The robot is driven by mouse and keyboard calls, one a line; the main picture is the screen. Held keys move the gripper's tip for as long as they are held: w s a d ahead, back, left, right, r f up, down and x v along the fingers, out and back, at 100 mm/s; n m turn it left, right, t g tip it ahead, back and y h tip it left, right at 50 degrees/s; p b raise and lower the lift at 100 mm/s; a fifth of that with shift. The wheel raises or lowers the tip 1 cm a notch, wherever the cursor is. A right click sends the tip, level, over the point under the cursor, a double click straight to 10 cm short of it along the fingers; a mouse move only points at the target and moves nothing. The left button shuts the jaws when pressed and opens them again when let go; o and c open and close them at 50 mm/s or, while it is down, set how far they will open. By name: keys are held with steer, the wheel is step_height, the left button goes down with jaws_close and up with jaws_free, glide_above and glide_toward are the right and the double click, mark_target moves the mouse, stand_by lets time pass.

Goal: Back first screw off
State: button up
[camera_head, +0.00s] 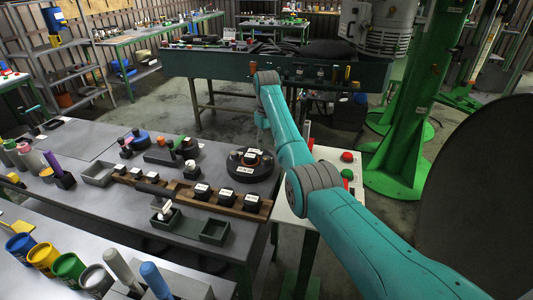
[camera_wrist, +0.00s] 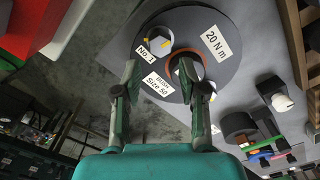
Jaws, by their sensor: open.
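A dark round disc (camera_wrist: 225,68) fills the upper middle of the wrist view, with labels "20 Nm" and "No. 1" and a size label. A pale hexagonal screw head (camera_wrist: 156,40) with yellow marks sits on it by the "No. 1" label. A second dark part ringed in orange is partly hidden behind my right finger. My gripper (camera_wrist: 158,68) is open, its two fingers apart over the disc's near edge with nothing visibly held between them. In the head view a dark labelled disc (camera_head: 267,174) lies on the grey table; my gripper is not clear there.
A wooden rack (camera_head: 228,209) with labelled black blocks lies before the disc. Small trays (camera_head: 215,231) stand in front, and colored cups (camera_head: 43,254) at lower left. A red button (camera_head: 347,156) sits on a stand right of my arm. A green column (camera_head: 405,120) rises beyond.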

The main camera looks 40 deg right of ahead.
mark_target(267, 159)
steer(key=shift+r, duration=2.65)
steer(key=shift+s, duration=0.1)
